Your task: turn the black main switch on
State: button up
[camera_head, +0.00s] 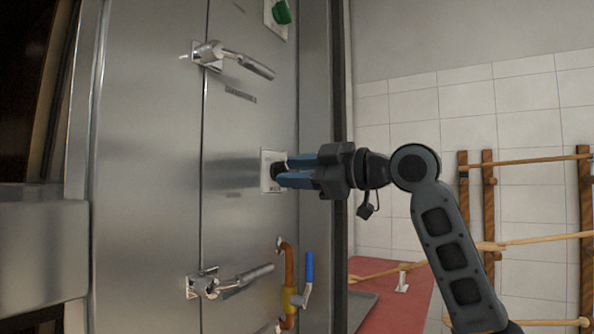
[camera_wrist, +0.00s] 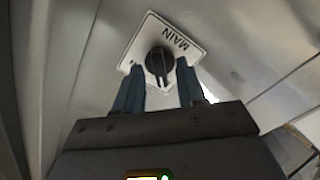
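The black main switch (camera_wrist: 160,65) is a round knob with a raised grip bar on a white plate (camera_wrist: 186,45) marked MAIN. In the head view the switch (camera_head: 277,171) sits on the steel panel, partly hidden by my gripper (camera_head: 283,171). My gripper has blue fingers and points at the plate. In the wrist view the fingers of my gripper (camera_wrist: 158,77) stand apart, one on each side of the knob's lower part. I cannot tell whether either finger touches the knob. The grip bar points roughly down towards my gripper in the wrist view.
A green knob (camera_head: 282,11) is above on the same panel. An orange pipe with a blue-handled valve (camera_head: 308,268) is below. Wooden racks (camera_head: 488,205) stand at the right by the tiled wall.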

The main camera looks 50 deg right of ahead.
grip_shut()
dwell(0.3)
jog(key=shift+m, duration=0.4)
jog(key=m+p, duration=0.3)
jog(key=shift+r+m, duration=0.15)
jog(key=shift+m, duration=0.15)
jog(key=m+p, duration=0.8)
jog(key=m, duration=0.1)
jog(key=shift+m+p, duration=1.7)
jog(key=shift+m, duration=0.6)
jog(key=shift+d+f, duration=0.1)
jog(key=shift+f, duration=0.1)
